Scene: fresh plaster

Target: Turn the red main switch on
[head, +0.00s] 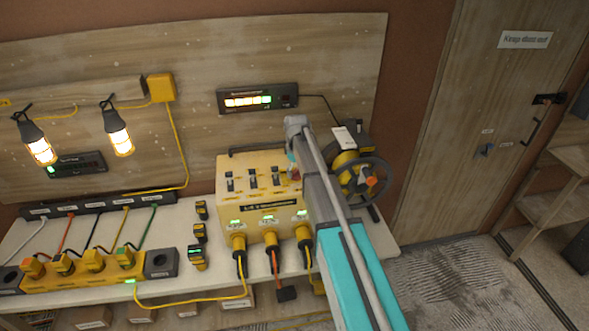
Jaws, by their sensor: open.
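A yellow power box (238,206) stands on the bench in the head view. It has three dark toggle levers on its sloped top and three lit green displays on its front. A small red part (295,173) shows at the box's top right, right beside my arm. It may be the red main switch, but my arm covers much of it and its position cannot be read. My arm reaches up from the lower right across the box's right side. My gripper's fingers are hidden behind the arm, so I cannot see whether they touch anything.
A black handwheel (378,186) with an orange knob stands close to the right of my arm. A yellow socket strip (112,267) lies at left. Two lit lamps hang on the wall board. Open floor (440,285) lies at right.

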